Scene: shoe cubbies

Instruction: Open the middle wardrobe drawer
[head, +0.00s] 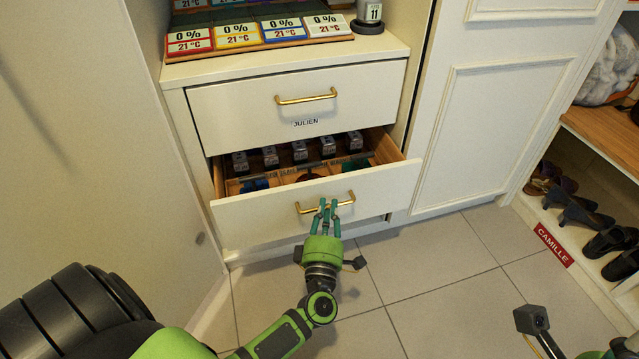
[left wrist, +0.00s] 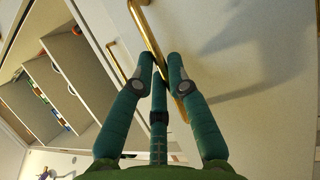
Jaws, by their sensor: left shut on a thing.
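The white drawer (head: 375,200) below the one labelled JULIEN is pulled partly out. Its open top shows a wooden interior. Its gold bar handle (head: 312,208) also shows in the left wrist view (left wrist: 146,32). My left gripper (head: 329,205) reaches the handle from the front, and its teal fingers are shut on the bar. In the left wrist view my left gripper (left wrist: 162,68) has its fingertips close together at the bar, hiding part of it. My right gripper is out of view; only part of my right arm shows at the lower right.
The JULIEN drawer (head: 250,110) above is shut, with its own gold handle (head: 306,97). Several small labelled items (head: 300,151) stand inside the open drawer. A panelled white door (head: 490,130) is to the right, then a shoe shelf (head: 563,220). Tiled floor (head: 430,270) in front is clear.

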